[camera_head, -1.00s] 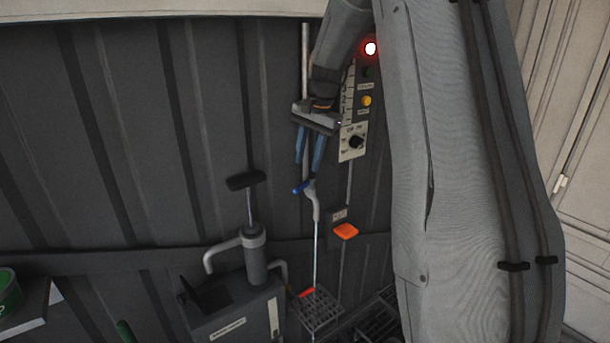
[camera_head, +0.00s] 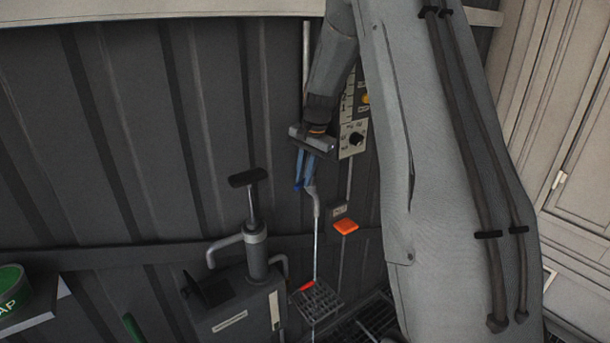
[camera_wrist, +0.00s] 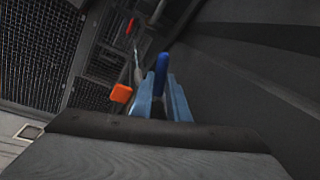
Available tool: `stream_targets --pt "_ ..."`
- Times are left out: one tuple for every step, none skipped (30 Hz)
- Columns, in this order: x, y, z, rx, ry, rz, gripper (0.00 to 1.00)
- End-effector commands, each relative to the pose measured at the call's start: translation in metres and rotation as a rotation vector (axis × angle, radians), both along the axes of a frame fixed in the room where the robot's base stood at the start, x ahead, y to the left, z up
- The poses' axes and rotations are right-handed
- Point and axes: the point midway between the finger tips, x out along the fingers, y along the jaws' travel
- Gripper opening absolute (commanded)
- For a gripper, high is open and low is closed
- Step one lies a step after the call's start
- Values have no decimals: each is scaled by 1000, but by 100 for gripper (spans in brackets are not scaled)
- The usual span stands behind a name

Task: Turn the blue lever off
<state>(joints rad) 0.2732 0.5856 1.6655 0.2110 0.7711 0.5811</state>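The blue lever (camera_wrist: 161,74) shows in the wrist view as a dark blue handle between the light blue fingers of my gripper (camera_wrist: 161,92). The fingers lie close along both sides of it, with no clear gap beside it. In the head view my gripper (camera_head: 304,182) points down at the lever, and its fingers hide most of the handle. The grey valve body (camera_head: 313,203) that carries the lever shows just below the fingertips, on a thin pipe running down the wall.
An orange block (camera_head: 346,227) sits on the wall right of the pipe, below a control panel with a black knob (camera_head: 356,139). A hand pump (camera_head: 255,250) stands at lower left. A metal grate (camera_head: 317,301) lies below. Dark ribbed wall fills the left.

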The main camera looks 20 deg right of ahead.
Motion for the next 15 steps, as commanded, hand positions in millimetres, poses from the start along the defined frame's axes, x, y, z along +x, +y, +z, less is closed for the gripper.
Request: stream_targets --pt "0 0 0 0 0 0 5" --pt "0 0 0 0 0 0 0" --pt "0 0 0 0 0 0 0" --pt "0 0 0 0 0 0 0" --pt "0 0 0 0 0 0 0" --pt "0 0 0 0 0 0 0" --pt "0 0 0 0 0 0 0" --pt "0 0 0 -1 0 -1 0" --pt "0 0 0 0 0 -5 0" --pt "1 1 0 -1 0 -11 0" --pt "1 1 1 0 0 -22 0" --pt "2 2 1 0 0 -40 0" --pt "3 2 1 0 0 -59 0" --pt "4 3 1 0 0 -82 0" --pt "5 4 1 -1 0 -114 0"
